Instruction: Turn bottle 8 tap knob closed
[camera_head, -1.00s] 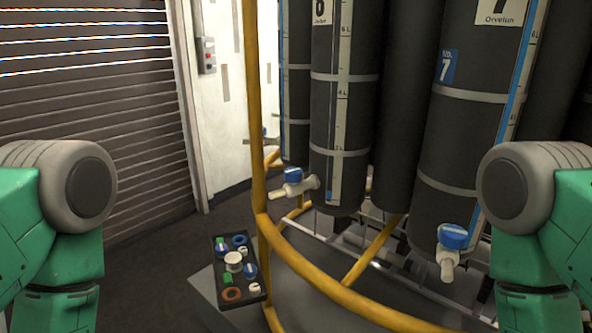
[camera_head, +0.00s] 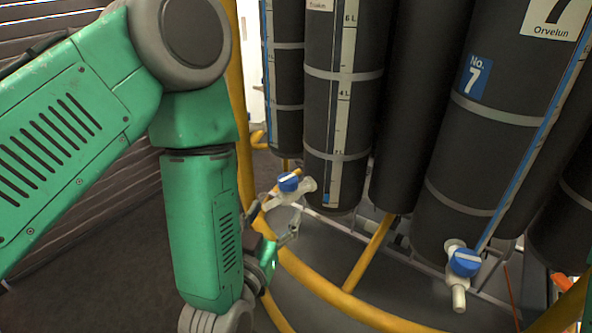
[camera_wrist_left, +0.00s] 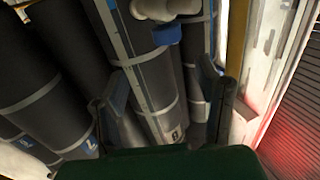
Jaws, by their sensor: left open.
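Bottle 8 (camera_head: 337,110) is a dark cylinder with a scale strip; its number 8 shows in the left wrist view (camera_wrist_left: 176,134). Its tap has a white body (camera_head: 307,185) and a blue knob (camera_head: 289,182) with a pale stripe. In the left wrist view the blue knob (camera_wrist_left: 167,34) lies ahead, at the top, between the finger directions. My left gripper (camera_head: 279,206) is open and empty, just below and in front of the tap. Its two fingers show in the left wrist view (camera_wrist_left: 166,85), apart from the knob. My right gripper is out of view.
A yellow rail (camera_head: 325,288) curves in front of the bottles, and its yellow post (camera_head: 238,90) stands behind my left arm. Bottle 7 (camera_head: 478,130) stands at the right with its own blue tap knob (camera_head: 464,262). A shutter (camera_head: 110,215) is at the left.

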